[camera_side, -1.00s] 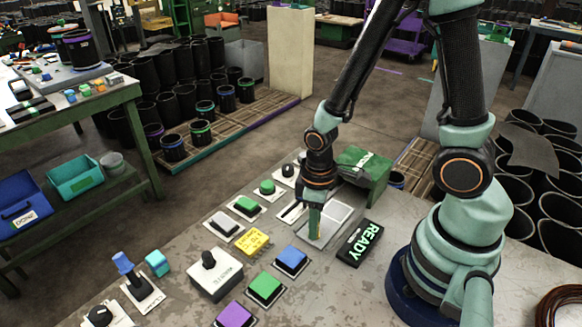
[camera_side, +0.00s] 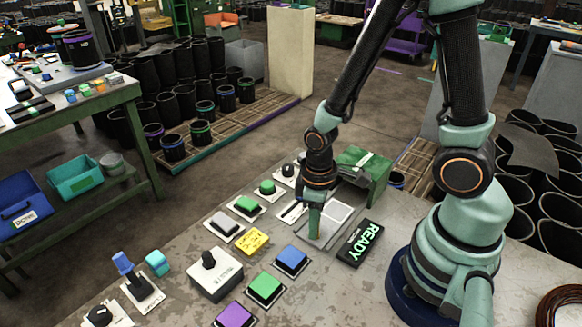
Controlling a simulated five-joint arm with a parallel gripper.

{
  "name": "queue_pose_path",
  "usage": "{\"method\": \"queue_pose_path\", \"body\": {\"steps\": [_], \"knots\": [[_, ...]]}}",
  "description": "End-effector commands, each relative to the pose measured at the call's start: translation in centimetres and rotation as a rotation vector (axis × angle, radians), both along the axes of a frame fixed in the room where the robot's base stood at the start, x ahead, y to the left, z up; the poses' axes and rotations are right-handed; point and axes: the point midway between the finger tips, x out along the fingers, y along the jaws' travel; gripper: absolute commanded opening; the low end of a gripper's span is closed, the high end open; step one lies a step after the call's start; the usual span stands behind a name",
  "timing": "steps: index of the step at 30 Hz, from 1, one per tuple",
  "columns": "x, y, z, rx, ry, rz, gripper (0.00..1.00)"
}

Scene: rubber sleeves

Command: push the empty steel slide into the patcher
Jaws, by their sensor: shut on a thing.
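The patcher, a green box (camera_side: 376,187), stands on the grey bench behind the steel slide, with white marking on its top. The steel slide (camera_side: 339,214) is a flat, pale metal plate lying in front of the patcher, with no sleeve on it. My gripper (camera_side: 314,234) points straight down at the slide's near left part. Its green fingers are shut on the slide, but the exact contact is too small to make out. The gripper hides part of the slide's left side.
A black READY sign (camera_side: 361,243) lies close to the right of the slide. A blue button (camera_side: 291,259), a green button (camera_side: 265,287) and a yellow block (camera_side: 251,241) are in front and left. A grey box with a black knob (camera_side: 215,275) stands further left.

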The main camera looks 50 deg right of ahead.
Motion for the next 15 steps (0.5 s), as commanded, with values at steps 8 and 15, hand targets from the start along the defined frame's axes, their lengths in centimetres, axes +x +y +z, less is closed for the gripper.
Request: {"method": "queue_pose_path", "body": {"steps": [8, 15], "knots": [[0.1, -3.2, 0.1, 0.000, 0.000, -0.010, 0.00], [0.1, -7.5, 0.1, 0.000, -0.002, -0.009, 0.00]]}}
